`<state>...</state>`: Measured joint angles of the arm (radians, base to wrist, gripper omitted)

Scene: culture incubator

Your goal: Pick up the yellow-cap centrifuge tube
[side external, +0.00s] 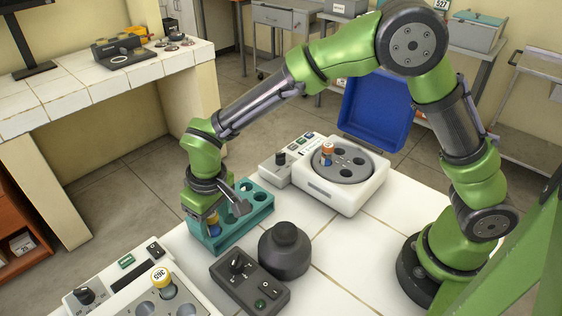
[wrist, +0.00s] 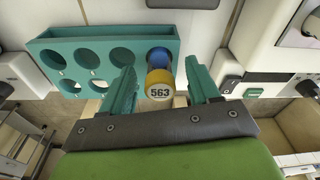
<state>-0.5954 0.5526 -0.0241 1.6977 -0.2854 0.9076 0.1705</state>
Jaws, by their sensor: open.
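My gripper (side external: 210,207) is open and pointing down over the teal tube rack (side external: 238,231). In the wrist view its two teal fingers (wrist: 160,80) stand on either side of a yellow cap (wrist: 159,84) marked 563, with gaps on both sides.
A white centrifuge (side external: 346,195) with an orange-capped tube (side external: 327,148) stands behind the rack. A dark rounded device (side external: 285,253) and a dark control box (side external: 249,283) stand close in front of it. A blue bin (side external: 375,112) is at the back. Several rack holes are empty.

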